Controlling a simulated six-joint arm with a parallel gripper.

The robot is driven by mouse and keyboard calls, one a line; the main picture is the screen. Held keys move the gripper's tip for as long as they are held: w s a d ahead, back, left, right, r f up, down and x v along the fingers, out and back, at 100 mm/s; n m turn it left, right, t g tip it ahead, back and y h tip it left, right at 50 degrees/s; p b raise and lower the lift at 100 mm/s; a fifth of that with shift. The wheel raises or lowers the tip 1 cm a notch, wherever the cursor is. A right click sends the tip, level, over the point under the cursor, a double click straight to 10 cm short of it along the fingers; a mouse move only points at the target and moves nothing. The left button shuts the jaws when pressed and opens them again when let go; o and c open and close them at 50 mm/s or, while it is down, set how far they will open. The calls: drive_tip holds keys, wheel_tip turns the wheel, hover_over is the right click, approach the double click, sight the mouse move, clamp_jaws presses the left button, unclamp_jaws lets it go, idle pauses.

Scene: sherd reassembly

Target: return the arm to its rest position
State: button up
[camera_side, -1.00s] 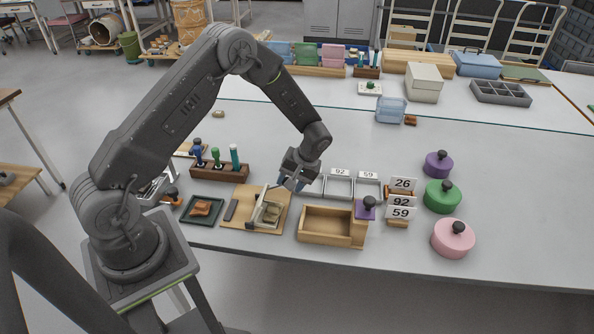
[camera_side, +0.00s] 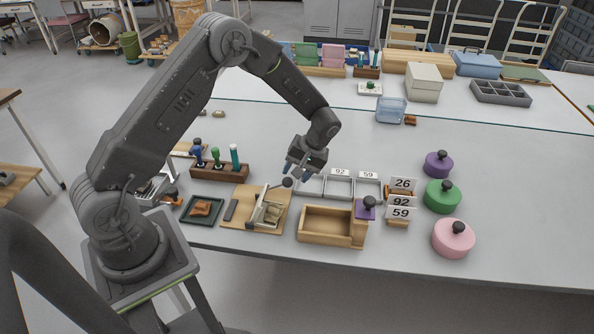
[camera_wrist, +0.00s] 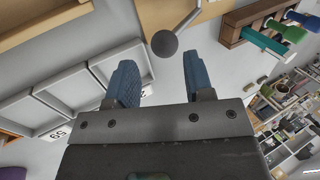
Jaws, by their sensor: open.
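My gripper (camera_side: 300,175) is raised above the table, between the wooden board with a clamp and the white trays. In the wrist view its two blue fingers (camera_wrist: 157,80) are apart with nothing between them. A dark ball knob (camera_wrist: 164,44) on a thin metal rod shows beyond the fingertips. In the side view that knob (camera_side: 287,182) sits just below and left of the fingers; I cannot tell the exact gap. My arm is bent up and reaches right from its base.
The clamp board (camera_side: 240,212) holds sherds. A green tray (camera_side: 202,210) with an orange-brown piece, a wooden tool rack (camera_side: 222,172), an open wooden box (camera_side: 325,228), number cards (camera_side: 402,200) and lidded pots (camera_side: 443,196) stand around.

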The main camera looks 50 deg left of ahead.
drive_tip(key=s+d+r+m+t+h, duration=0.1)
drive_tip(key=s+d+r+m+t, duration=0.15)
drive_tip(key=r, duration=0.75)
drive_tip(key=s+d+r+m+t, duration=0.1)
drive_tip(key=s+d+r+t, duration=0.2)
drive_tip(key=r, duration=0.6)
drive_tip(key=s+d+r+m+t+h, duration=0.1)
drive_tip(key=s+d+r+m, duration=0.1)
drive_tip(key=s, duration=0.6)
drive_tip(key=s+d+r+m+t+h, duration=0.1)
drive_tip(key=s+d+r+m+t, duration=0.1)
drive_tip(key=s+r, duration=0.4)
drive_tip(key=s+d+m, duration=0.1)
drive_tip(key=s+d, duration=0.1)
drive_tip(key=s, duration=0.1)
